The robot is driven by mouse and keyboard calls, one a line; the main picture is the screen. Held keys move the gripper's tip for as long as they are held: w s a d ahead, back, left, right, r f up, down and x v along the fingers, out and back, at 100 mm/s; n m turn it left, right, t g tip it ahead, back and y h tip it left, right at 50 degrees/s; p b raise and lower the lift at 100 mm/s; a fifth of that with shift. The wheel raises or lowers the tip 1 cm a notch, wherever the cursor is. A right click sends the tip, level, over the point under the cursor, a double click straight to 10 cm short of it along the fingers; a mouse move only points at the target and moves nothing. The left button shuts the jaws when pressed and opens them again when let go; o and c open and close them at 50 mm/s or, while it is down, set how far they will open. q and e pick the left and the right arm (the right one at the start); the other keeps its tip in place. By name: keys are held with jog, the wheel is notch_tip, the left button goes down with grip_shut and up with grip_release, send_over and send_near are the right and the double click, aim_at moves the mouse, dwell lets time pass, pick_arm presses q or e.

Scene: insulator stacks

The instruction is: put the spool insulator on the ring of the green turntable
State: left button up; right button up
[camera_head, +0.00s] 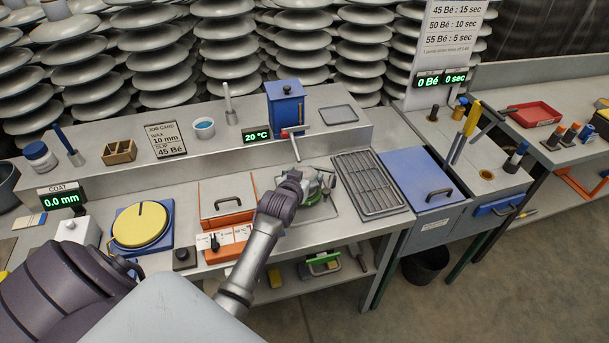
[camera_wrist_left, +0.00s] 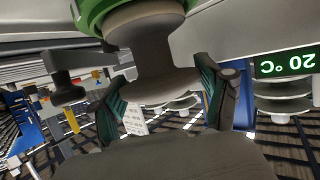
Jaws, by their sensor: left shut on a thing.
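My left gripper (camera_head: 312,183) reaches over the middle of the bench, above a metal tray plate (camera_head: 300,215). In the left wrist view, which looks upside down, its two fingers (camera_wrist_left: 160,92) are on either side of the grey-brown spool insulator (camera_wrist_left: 155,52) and shut on it. The spool's far end meets or sits just over the green turntable's ring (camera_wrist_left: 105,10); I cannot tell whether it touches. In the head view the turntable (camera_head: 313,199) is mostly hidden by the gripper, with only bits of green showing. My right gripper is not in view.
A wire rack (camera_head: 370,182) and a blue-lidded tank (camera_head: 425,178) stand to the right. An orange-fronted box (camera_head: 228,205) and a yellow disc (camera_head: 140,224) are to the left. A blue canister (camera_head: 286,102) with a red-handled tap (camera_head: 294,131) stands close behind.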

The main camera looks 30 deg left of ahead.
pick_arm(q)
jog(key=o, duration=1.5)
jog(key=shift+f, duration=0.1)
jog(key=shift+r, duration=0.2)
jog(key=v, duration=1.2)
